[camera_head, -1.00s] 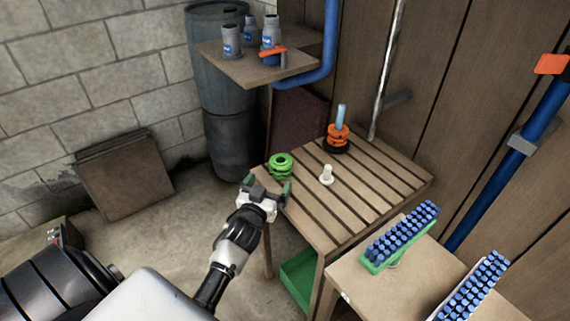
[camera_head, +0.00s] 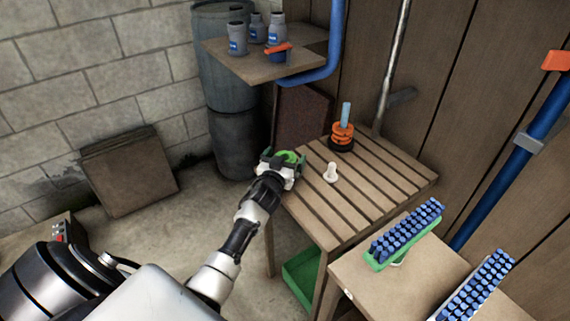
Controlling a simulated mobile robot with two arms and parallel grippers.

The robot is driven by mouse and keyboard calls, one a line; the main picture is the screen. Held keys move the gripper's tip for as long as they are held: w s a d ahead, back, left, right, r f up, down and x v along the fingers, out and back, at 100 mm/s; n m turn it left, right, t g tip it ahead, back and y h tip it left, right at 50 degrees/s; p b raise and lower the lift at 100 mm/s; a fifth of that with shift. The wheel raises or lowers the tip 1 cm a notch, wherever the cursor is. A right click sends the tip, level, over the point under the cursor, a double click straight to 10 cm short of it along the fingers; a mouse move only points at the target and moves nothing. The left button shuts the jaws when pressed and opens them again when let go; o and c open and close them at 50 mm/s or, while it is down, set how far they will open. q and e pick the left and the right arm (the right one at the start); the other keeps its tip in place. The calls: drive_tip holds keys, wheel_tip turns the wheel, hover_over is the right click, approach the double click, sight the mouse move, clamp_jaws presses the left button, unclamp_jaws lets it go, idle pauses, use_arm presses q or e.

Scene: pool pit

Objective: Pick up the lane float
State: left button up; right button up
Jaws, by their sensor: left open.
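The green ring-shaped thing, which looks like the lane float (camera_head: 288,156), sits at the back left corner of the slatted wooden table (camera_head: 352,210). My left gripper (camera_head: 283,160) is at the float, its jaws open with one finger on either side of it. The gripper and wrist hide the float's lower part. I cannot tell whether the fingers touch it. My right gripper is not in view.
An orange ringed stack on a black base (camera_head: 342,137) and a small white peg (camera_head: 331,172) stand on the same table. A shelf with bottles (camera_head: 262,66) hangs above and behind. Two blue-bristled brushes (camera_head: 405,232) lie on a nearer table.

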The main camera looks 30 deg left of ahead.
use_arm(q)
drive_tip(key=shift+c, duration=0.3)
drive_tip(key=c, duration=1)
drive_tip(key=shift+o, duration=0.2)
drive_tip(key=shift+r, duration=0.6)
drive_tip(key=shift+s+d+r+p, duration=0.1)
drive_tip(key=shift+s+r+p, duration=0.1)
drive_tip(key=shift+p, duration=0.15)
drive_tip(key=v, duration=1.7)
drive_tip(key=shift+s+p, duration=0.25)
drive_tip(key=shift+p, duration=0.05)
drive_tip(key=shift+d+r, duration=0.1)
